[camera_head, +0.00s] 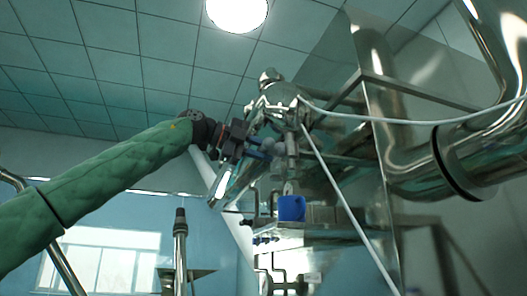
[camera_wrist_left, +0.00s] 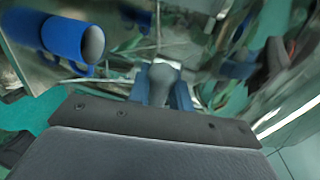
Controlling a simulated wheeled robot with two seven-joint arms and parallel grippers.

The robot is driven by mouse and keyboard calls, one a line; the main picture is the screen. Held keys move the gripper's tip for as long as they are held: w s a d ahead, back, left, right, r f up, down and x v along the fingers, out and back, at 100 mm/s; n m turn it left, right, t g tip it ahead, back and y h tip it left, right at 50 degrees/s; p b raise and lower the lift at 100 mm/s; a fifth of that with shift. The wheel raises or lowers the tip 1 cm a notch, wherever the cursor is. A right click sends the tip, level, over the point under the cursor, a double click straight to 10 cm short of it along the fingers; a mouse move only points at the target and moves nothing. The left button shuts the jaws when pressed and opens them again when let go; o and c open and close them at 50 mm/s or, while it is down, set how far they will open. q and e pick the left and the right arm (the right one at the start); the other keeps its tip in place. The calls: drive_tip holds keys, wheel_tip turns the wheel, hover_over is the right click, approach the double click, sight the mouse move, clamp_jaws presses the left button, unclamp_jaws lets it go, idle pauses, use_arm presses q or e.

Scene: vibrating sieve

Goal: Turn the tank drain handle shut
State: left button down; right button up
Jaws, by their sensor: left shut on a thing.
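My left gripper (camera_head: 262,149) reaches in from the left on a green-sleeved arm, up against the steel fittings below the shiny metal tank part (camera_head: 275,98). In the left wrist view, the two blue fingers (camera_wrist_left: 162,92) stand on either side of a grey rounded handle end (camera_wrist_left: 163,73). They are shut on it, and it appears to be the tank drain handle. The rest of the handle and its valve are mostly hidden or blurred, so I cannot tell its turn angle. My right gripper is not in view.
A blue container (camera_head: 291,208) stands on a ledge below the gripper; a blue cylinder (camera_wrist_left: 62,34) shows at upper left in the wrist view. Large steel pipes (camera_head: 480,160) fill the right side. A thin white rod (camera_head: 335,190) slants down beside the fittings.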

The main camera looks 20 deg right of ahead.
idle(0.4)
use_arm(q)
drive_tip(key=c, duration=1.4)
unclamp_jaws()
drive_tip(key=shift+c, duration=0.2)
drive_tip(key=shift+o, duration=0.6)
